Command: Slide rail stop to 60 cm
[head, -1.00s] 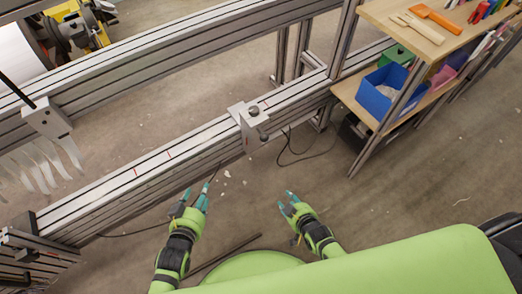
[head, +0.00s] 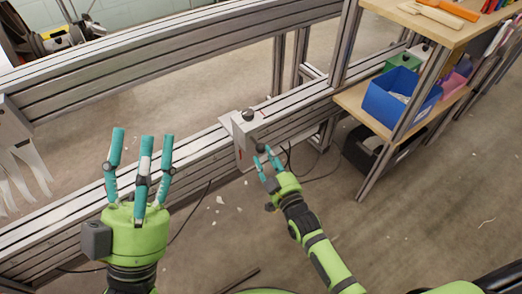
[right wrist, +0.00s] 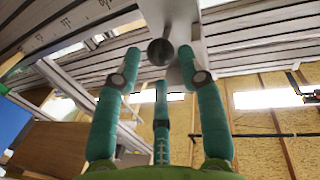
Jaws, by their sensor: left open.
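The rail stop (head: 241,140) is a pale metal bracket seated on the slotted aluminium rail (head: 180,160), with a dark knob on top and another on its front face. My right gripper (head: 265,158) is at the front knob, its fingers apart. In the right wrist view the round dark knob (right wrist: 160,52) shows between the fingertips of the right gripper (right wrist: 159,70); I cannot tell whether they touch it. The rail's scale (right wrist: 75,22) shows there too, its numbers too small to read surely. My left gripper (head: 143,150) is open and empty in front of the rail, left of the stop.
A shelf unit at the right holds a blue bin (head: 400,98), a green bin (head: 404,60) and a black bin (head: 368,148). White strips (head: 22,165) hang at the left. A cable lies on the floor below the stop. Floor space in front is mostly clear.

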